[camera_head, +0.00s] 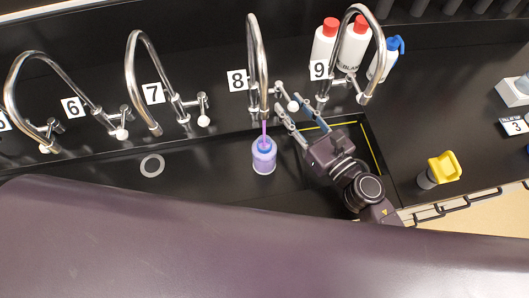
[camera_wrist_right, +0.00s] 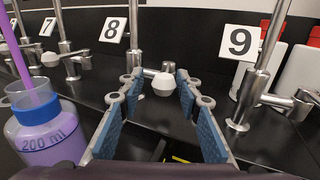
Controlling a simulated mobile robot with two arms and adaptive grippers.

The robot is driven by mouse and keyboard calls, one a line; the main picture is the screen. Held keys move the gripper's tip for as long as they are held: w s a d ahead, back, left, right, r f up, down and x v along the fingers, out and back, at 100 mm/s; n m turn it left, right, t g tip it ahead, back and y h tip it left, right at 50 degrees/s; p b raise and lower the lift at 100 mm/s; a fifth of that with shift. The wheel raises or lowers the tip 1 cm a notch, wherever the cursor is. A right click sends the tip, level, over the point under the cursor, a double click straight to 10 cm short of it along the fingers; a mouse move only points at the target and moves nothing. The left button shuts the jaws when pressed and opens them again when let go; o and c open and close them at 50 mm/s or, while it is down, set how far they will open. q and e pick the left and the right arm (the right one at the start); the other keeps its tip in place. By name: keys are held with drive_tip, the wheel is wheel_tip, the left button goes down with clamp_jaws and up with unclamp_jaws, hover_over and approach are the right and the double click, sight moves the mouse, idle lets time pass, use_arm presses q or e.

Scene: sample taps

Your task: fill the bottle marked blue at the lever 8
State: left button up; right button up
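The bottle with a blue collar (camera_head: 264,156) stands upright in the sink below tap 8 (camera_head: 257,60). A purple stream (camera_head: 264,134) runs from the spout into its mouth. In the right wrist view the bottle (camera_wrist_right: 45,135) is marked 200 ml and looks purple up to about its shoulder. The tap 8 lever, with a white knob (camera_wrist_right: 163,84), also shows in the head view (camera_head: 293,106). My right gripper (camera_head: 283,102) is open, its blue-padded fingers on either side of the knob with gaps visible. My left gripper is not in view.
Taps 6 (camera_head: 72,107), 7 (camera_head: 153,93) and 9 (camera_head: 318,69) stand in the same row. White bottles with red caps (camera_head: 325,42) and a blue-topped bottle (camera_head: 382,65) stand behind tap 9. A yellow-topped item (camera_head: 443,167) is on the right counter. The sink's left part is clear.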

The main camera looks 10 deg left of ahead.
drive_tip(key=s+b, duration=0.1)
drive_tip(key=s+d, duration=0.1)
drive_tip(key=s, duration=0.1)
drive_tip(key=s+d+b, duration=0.1)
drive_tip(key=shift+s+d+f+b, duration=0.2)
drive_tip(key=shift+s+d+b, duration=0.05)
drive_tip(key=shift+s+b, duration=0.15)
drive_tip(key=shift+s+d+r, duration=0.2)
drive_tip(key=shift+s+d, duration=0.3)
drive_tip(key=shift+s, duration=0.1)
idle(0.3)
